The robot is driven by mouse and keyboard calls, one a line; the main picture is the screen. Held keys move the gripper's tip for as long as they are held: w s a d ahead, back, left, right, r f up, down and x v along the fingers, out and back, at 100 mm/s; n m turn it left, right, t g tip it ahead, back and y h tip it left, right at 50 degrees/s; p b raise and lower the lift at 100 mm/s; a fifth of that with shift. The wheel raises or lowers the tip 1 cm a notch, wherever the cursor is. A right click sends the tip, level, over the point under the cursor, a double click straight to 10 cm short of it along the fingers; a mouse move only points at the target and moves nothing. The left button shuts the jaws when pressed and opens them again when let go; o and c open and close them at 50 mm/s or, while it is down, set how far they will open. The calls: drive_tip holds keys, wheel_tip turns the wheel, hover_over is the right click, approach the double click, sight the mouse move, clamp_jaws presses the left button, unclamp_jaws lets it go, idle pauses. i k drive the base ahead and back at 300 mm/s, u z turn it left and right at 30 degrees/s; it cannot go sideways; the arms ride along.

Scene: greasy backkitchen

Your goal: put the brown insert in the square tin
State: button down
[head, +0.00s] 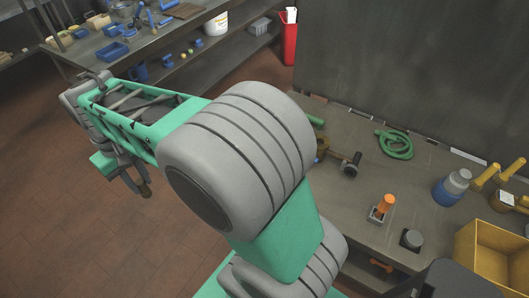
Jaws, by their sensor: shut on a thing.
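My gripper (139,182) hangs at the end of my folded arm at the left, low and pointing down, with the brick-red floor behind it. It is shut on a small brown thing (146,191), which looks like the brown insert. Only a little of it shows at the fingertips, so its shape and tilt cannot be told. It is well apart from both benches in the picture. I cannot make out the square tin in this view; my arm hides part of the near bench.
The right bench (345,215) holds a green hose coil (396,144), an orange-handled tool (385,207), a blue-and-grey jar (453,187) and a yellow crate (489,256). Open floor lies at left.

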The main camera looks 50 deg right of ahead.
sight(481, 269)
drive_tip(key=u, duration=0.1)
drive_tip(key=k, duration=1.05)
drive_tip(key=z, duration=1.9)
